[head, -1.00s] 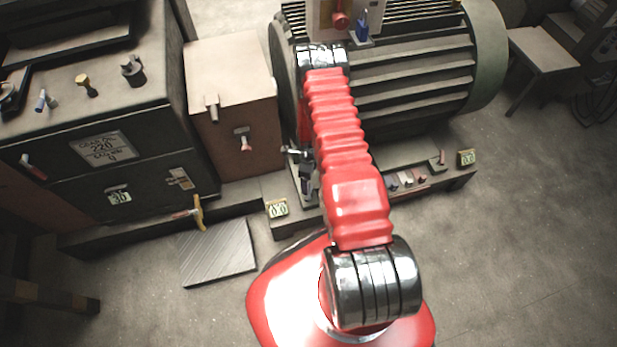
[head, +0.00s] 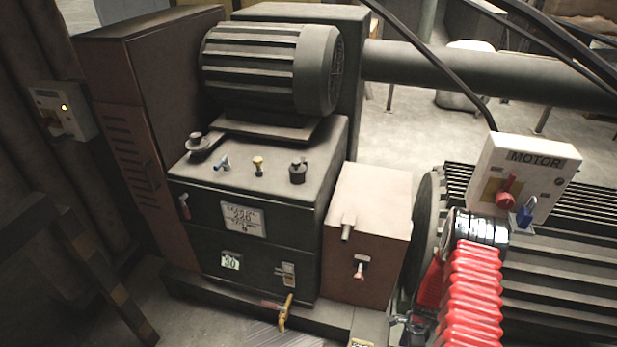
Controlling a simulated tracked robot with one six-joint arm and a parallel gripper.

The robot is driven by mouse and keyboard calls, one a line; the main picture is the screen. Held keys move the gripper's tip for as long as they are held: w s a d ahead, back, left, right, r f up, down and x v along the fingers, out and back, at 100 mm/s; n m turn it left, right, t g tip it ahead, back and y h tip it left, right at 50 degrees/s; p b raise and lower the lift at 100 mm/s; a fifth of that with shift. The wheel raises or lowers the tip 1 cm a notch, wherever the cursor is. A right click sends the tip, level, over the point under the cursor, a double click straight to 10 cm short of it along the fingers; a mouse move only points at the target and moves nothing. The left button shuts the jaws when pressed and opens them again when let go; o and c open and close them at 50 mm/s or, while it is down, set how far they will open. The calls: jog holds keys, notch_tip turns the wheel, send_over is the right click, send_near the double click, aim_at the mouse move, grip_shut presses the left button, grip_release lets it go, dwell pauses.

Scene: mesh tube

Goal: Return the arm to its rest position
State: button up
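My red ribbed arm (head: 470,295) stands at the lower right of the head view, with a dark shiny joint (head: 481,228) at its top. A second red section shows folded down behind its left side. My gripper (head: 402,325) seems to be the small dark and metal part at the bottom edge, below that section. It is partly cut off and too small to show whether its fingers are open or shut. I see nothing held in it.
A motor switch box (head: 524,182) with a red knob and blue padlock stands just behind the arm's joint. A large finned motor (head: 570,265) is on the right. A brown box (head: 367,235) and dark gearbox (head: 250,225) stand left. A yellow-handled valve (head: 285,313) sits low in front.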

jog(key=a+r+n, duration=0.2)
jog(key=r+n, duration=0.3)
jog(key=r, duration=0.7)
jog(key=s+a+r+n, duration=0.15)
jog(key=r+n, duration=0.25)
jog(key=r, duration=0.7)
jog(key=a+r+n, duration=0.3)
jog(key=r+n, duration=0.2)
jog(key=r, duration=0.7)
jog(key=s+a+r+n+t, duration=0.2)
jog(key=s+a+r, duration=0.1)
jog(key=r, duration=0.6)
jog(key=s+a+r+n+t, duration=0.2)
jog(key=s+a+r+t, duration=0.1)
jog(key=r, duration=0.6)
jog(key=s+a+r+n+t, duration=0.2)
jog(key=s+a+r, duration=0.2)
jog(key=r, duration=0.6)
jog(key=shift+s+t+h, duration=0.4)
jog(key=shift+s, duration=0.15)
